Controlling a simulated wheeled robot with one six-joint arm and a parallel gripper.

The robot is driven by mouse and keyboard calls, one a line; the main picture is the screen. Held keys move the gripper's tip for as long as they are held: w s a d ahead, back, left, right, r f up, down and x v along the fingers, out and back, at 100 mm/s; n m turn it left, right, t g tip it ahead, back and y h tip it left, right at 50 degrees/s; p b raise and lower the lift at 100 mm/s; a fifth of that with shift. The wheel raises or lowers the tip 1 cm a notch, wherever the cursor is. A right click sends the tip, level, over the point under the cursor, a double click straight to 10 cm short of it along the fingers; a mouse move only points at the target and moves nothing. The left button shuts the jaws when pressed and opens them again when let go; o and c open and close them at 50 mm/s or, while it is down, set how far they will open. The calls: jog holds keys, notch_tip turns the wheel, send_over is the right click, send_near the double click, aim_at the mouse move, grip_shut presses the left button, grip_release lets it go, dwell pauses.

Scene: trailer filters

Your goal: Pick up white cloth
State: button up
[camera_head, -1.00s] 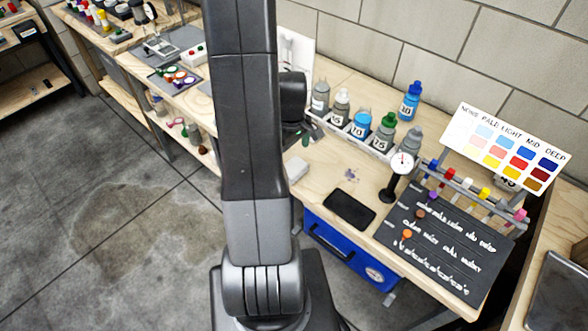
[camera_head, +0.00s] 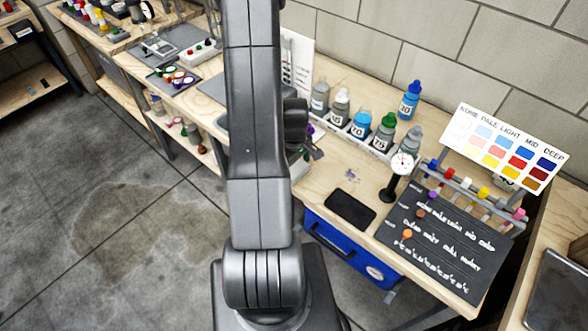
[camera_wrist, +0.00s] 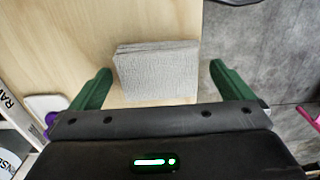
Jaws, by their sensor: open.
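The white cloth (camera_wrist: 157,72), a folded pale grey-white square, lies on the wooden tabletop in the wrist view. My gripper (camera_wrist: 160,85) is open, with one green finger on each side of the cloth and a gap between each finger and the cloth. I cannot tell how high the fingers are above the table. In the head view my arm hides the cloth, and only part of my gripper (camera_head: 306,153) shows beside the arm.
Numbered bottles (camera_head: 361,124) stand in a rack behind the cloth's area. A black flat device (camera_head: 350,209), a dial gauge (camera_head: 401,164) and a dark board (camera_head: 445,238) are to the right. The table edge lies close to the cloth's right side in the wrist view.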

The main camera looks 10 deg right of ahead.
aim_at(294, 168)
jog(key=c, duration=1.1)
jog(key=shift+r, duration=0.1)
jog(key=shift+r+b, duration=0.6)
jog(key=shift+r, duration=4.35)
jog(key=o, duration=0.4)
jog(key=shift+c, duration=1.1)
